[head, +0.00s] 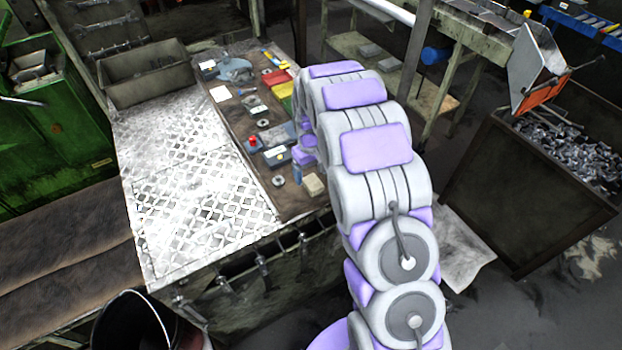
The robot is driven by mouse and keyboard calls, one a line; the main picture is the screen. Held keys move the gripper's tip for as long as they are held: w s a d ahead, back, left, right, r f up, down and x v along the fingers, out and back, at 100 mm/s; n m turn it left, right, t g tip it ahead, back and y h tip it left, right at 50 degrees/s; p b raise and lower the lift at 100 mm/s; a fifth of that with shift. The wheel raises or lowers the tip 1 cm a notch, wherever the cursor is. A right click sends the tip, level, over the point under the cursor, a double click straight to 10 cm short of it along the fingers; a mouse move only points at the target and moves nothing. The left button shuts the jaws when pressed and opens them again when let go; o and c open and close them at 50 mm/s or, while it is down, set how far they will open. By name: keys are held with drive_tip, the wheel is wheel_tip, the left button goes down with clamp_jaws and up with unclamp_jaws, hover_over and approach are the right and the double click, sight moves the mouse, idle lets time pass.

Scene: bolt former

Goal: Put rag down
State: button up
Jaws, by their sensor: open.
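A crumpled grey-blue cloth, which looks like the rag (236,69), lies at the far end of the brown work surface (240,122). My gripper (303,152) is low over the right edge of that surface, nearer to me than the cloth and well apart from it. My arm hides much of the gripper, and its fingers are hard to make out. It looks open, and I see no cloth in it.
Small tools, boxes, a red-and-yellow item (279,84) and a beige block (314,185) crowd the brown surface. A patterned metal plate (190,180) on the left is clear. A bin of metal parts (540,190) stands right.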

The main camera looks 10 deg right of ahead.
sight(311, 183)
drive_tip(key=s+r+m, duration=0.1)
drive_tip(key=s+r, duration=0.9)
drive_tip(key=r, duration=0.4)
drive_tip(key=s+r+m+g, duration=0.1)
drive_tip(key=s+r, duration=0.2)
drive_tip(key=s, duration=1.3)
drive_tip(key=s+r+m, duration=0.1)
drive_tip(key=s+r, duration=0.2)
drive_tip(key=s, duration=1.3)
drive_tip(key=shift+m+g, duration=0.3)
drive_tip(key=shift+g, duration=0.1)
wheel_tip(311, 183, down, 5)
drive_tip(key=b, duration=0.5)
drive_tip(key=shift+f, duration=0.2)
